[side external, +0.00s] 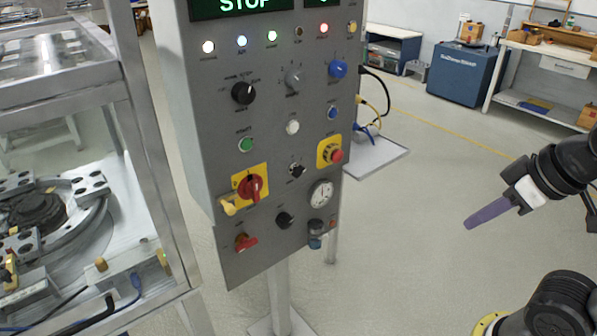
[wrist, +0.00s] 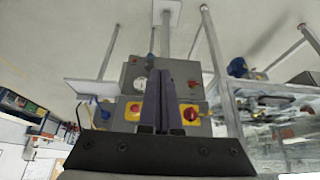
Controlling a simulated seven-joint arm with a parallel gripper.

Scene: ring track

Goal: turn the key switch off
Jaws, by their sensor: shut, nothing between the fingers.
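The grey control panel (side external: 265,130) carries many knobs, buttons and lamps, with "STOP" lit on its display. A small black-and-silver switch (side external: 297,170), between the yellow-plated red rotary switch (side external: 252,188) and the yellow-plated red stop button (side external: 335,155), looks like the key switch; its setting is too small to read. My gripper (side external: 468,224) is at the right, well apart from the panel, its purple fingers shut and empty. In the wrist view my gripper (wrist: 158,72) points toward the upside-down panel (wrist: 121,122) and hides its middle, including that small switch.
A red-handled valve (side external: 245,242), a black knob (side external: 285,220) and a gauge (side external: 321,194) sit low on the panel. A metal-framed machine (side external: 150,180) stands at left. Cables hang at the panel's right side. Floor between panel and gripper is clear.

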